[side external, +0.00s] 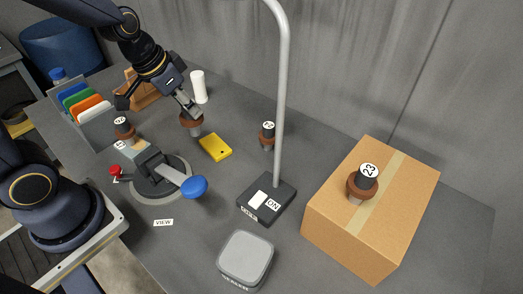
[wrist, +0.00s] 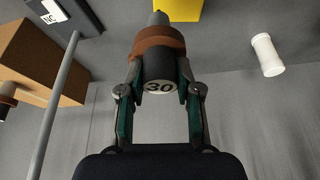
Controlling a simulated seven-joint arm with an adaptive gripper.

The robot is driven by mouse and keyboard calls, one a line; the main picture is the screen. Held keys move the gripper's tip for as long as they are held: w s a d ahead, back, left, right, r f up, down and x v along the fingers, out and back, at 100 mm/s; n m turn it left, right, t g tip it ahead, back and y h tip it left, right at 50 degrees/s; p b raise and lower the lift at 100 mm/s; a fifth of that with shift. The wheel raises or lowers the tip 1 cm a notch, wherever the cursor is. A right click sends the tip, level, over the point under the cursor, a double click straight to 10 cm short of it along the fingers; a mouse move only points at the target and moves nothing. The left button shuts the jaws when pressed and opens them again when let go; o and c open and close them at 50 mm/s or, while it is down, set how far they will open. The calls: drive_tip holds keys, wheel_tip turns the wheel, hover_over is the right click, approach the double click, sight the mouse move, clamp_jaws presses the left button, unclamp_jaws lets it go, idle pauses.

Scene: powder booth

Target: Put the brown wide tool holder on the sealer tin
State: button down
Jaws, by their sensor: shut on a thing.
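The brown wide tool holder (side external: 191,122) has a broad brown collar and a dark top. In the wrist view it (wrist: 158,45) shows the number 30. My gripper (side external: 189,110) is shut on its dark top, with one finger on each side in the wrist view (wrist: 160,88). The holder hangs about upright beside the yellow block; I cannot tell whether its tip touches the table. The sealer tin (side external: 245,257) is a grey, rounded square tin at the front of the table. Its lid is bare, and it is well apart from my gripper.
A lamp post (side external: 281,100) on a black base (side external: 266,199) stands right of my gripper. A cardboard box (side external: 400,200) carries holder 23 (side external: 362,184). Another holder (side external: 267,135) stands behind the lamp base. The yellow block (side external: 215,147), white cylinder (side external: 198,86) and blue-knobbed fixture (side external: 160,178) are nearby.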

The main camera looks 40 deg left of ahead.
drive_tip(key=s+d+r+m+g+h, duration=0.2)
drive_tip(key=s+d+r+m, duration=0.2)
drive_tip(key=s+d+m, duration=0.45)
drive_tip(key=s+d+r+m+g+h, duration=0.1)
drive_tip(key=s+d+r+m+h, duration=0.3)
drive_tip(key=s+d, duration=0.8)
drive_tip(key=w+d+f+y, duration=0.2)
drive_tip(key=w+d+f, duration=0.4)
drive_tip(key=f, duration=0.4)
drive_tip(key=shift+w+y, duration=0.4)
drive_tip(key=shift+w, duration=0.15)
drive_tip(key=shift+m+x, duration=0.25)
drive_tip(key=shift+x, duration=1.65)
drive_tip(key=shift+a+f, duration=0.15)
drive_tip(key=c, duration=0.8)
unclamp_jaws()
